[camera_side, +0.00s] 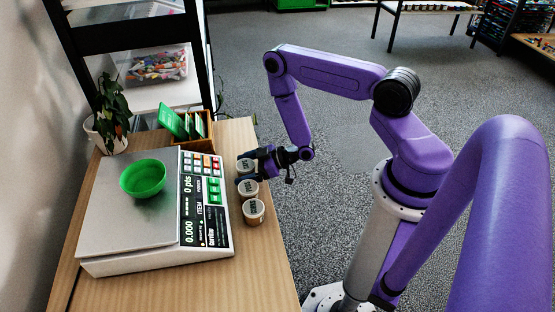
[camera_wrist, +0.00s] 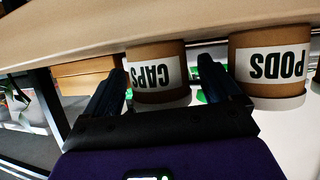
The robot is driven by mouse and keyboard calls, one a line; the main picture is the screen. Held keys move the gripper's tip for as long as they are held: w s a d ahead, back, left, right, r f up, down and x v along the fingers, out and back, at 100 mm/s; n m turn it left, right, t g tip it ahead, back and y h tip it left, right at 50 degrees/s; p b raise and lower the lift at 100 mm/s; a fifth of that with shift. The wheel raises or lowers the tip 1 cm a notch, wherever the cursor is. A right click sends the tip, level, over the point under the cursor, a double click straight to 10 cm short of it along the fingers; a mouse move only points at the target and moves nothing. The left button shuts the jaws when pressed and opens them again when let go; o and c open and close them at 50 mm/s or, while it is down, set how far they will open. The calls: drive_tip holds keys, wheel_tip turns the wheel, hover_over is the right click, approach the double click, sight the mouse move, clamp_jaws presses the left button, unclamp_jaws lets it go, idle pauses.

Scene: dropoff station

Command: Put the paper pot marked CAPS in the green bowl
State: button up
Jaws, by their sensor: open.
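The paper pot marked CAPS (camera_wrist: 156,72) is brown with a white label and pale lid, and shows upside down in the wrist view. My gripper (camera_wrist: 162,76) is open, with one dark finger on each side of this pot. I cannot tell whether the fingers touch it. In the side view, the CAPS pot (camera_side: 245,164) appears to be the farthest of three in a row, partly hidden by my gripper (camera_side: 258,167). The green bowl (camera_side: 143,178) is empty and stands on the scale's metal plate, left of the pots.
The pot marked PODS (camera_wrist: 270,66) stands close beside the right finger. A third pot (camera_side: 253,212) is nearest the camera. The scale (camera_side: 115,226) fills much of the wooden table (camera_side: 250,270). A wooden box with green cards (camera_side: 200,128) and a potted plant (camera_side: 108,115) stand behind.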

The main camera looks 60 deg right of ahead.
drive_tip(key=f+v, duration=0.1)
drive_tip(key=v, duration=1.4)
drive_tip(key=w+a+r+n+g+h, duration=0.2)
drive_tip(key=a+r+n+g+h, duration=0.35)
drive_tip(key=a+r+g, duration=0.45)
drive_tip(key=s+a+r+g+h, duration=0.1)
drive_tip(key=s+a+r, duration=0.2)
drive_tip(key=s+r, duration=1.2)
drive_tip(key=s, duration=0.3)
drive_tip(key=shift+s+r, duration=0.2)
drive_tip(key=shift+s, duration=0.15)
drive_tip(key=shift+a+h, duration=0.15)
drive_tip(key=shift+h, duration=0.1)
